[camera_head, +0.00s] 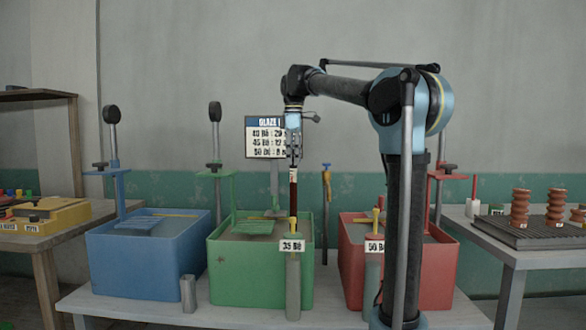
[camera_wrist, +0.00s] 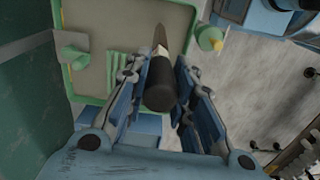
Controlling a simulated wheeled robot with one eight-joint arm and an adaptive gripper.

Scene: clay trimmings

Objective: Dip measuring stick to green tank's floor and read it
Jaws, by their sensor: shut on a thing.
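The green tank (camera_head: 245,268) stands in the middle of the bench, between a blue and a red tank. My gripper (camera_head: 294,150) is high above its right side and shut on the measuring stick (camera_head: 293,188), which hangs upright, dark reddish-brown with a pale band near the top. Its lower end is near the yellow top of a grey cylinder; I cannot tell whether it is in the liquid. In the wrist view, the stick's black top end (camera_wrist: 160,95) sits between my fingers (camera_wrist: 158,66), with the green tank (camera_wrist: 193,20) below.
The blue tank (camera_head: 150,262) is left, the red tank (camera_head: 352,262) right. A grey cylinder (camera_head: 293,285) tagged 35 Bé stands before the green tank. A glaze sign (camera_head: 264,137) is behind. Side tables flank the bench.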

